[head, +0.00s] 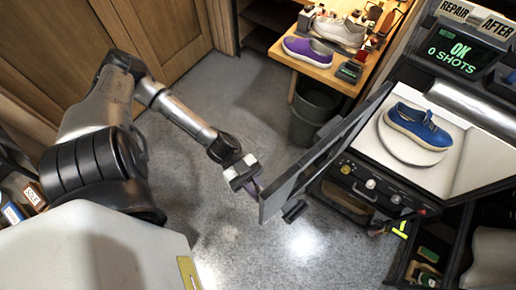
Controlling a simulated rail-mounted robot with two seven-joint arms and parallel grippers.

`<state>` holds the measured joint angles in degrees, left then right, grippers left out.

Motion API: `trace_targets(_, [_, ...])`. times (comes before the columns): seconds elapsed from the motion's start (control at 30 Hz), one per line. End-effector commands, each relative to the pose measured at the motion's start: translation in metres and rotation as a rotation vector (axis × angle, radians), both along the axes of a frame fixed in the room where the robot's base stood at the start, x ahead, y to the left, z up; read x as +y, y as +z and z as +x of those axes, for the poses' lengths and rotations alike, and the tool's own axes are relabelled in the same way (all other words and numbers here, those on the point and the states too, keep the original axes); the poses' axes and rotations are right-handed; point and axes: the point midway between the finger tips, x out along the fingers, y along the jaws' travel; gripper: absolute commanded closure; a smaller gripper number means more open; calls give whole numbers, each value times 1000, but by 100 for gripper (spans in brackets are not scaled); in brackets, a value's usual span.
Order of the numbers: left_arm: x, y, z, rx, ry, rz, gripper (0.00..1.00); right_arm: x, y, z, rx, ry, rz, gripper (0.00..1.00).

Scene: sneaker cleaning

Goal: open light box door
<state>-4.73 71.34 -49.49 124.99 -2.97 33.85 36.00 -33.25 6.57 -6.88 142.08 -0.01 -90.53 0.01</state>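The light box (468,168) stands at the right with its dark door (318,160) swung outward to the left, away from the lit interior. A blue sneaker (418,125) sits on a round white turntable (398,152) inside. My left gripper (256,187) is at the outer edge of the door, close beside it. Its fingertips are small and partly lost against the door edge, so I cannot tell whether they touch or grip it. My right gripper is not in view.
A wooden bench (322,72) at the back holds a purple sneaker (308,52), a pale shoe (340,31) and small tools. A dark bin (312,112) stands below it. A screen (455,50) above the box reads "OK 0 SHOTS". Grey floor (240,235) is clear around my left gripper.

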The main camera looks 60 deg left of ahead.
Motion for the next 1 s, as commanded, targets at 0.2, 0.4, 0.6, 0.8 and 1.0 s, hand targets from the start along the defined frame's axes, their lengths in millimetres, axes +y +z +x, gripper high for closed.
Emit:
trace_targets(0.2, [1,-3,0,3,3,6,75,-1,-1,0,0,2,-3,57])
trace_targets(0.4, [0,-2,0,2,2,4,64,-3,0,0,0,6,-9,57])
trace_targets(0.6, [2,-1,0,2,2,5,64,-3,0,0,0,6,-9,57])
trace_targets(0.8, [25,-2,-6,6,2,8,64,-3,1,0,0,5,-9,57])
trace_targets(1.0, [65,-2,-14,5,2,10,64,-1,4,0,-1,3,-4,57])
